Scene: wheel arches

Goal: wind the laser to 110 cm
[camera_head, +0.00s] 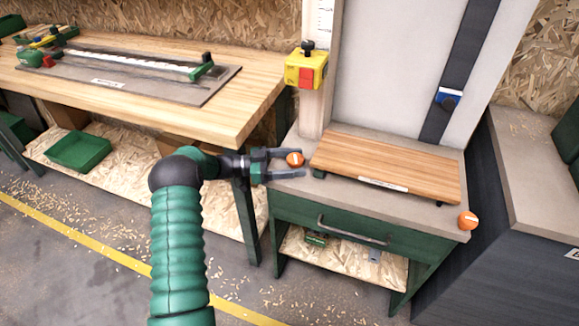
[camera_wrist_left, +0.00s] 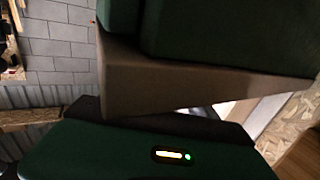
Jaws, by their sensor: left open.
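A yellow box with a red front and black knob (camera_head: 306,69) sits on an upright pale post with a marked scale (camera_head: 324,18); the scale figures are too small to read. I cannot tell for sure which part is the laser. An orange knob (camera_head: 294,159) is at the left of the grey bench top. My left gripper (camera_head: 305,163) is open, and in the head view the knob appears between its two fingers; contact cannot be told. A second orange knob (camera_head: 467,220) is at the front right corner. My right gripper is not in view.
A slatted wooden board (camera_head: 390,165) lies on the cabinet top, beside my fingers. A blue knob (camera_head: 448,98) sits on a dark rail (camera_head: 462,65). A wooden workbench (camera_head: 235,115) stands left. The wrist view shows a dark green surface (camera_wrist_left: 100,155) with a lit slot.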

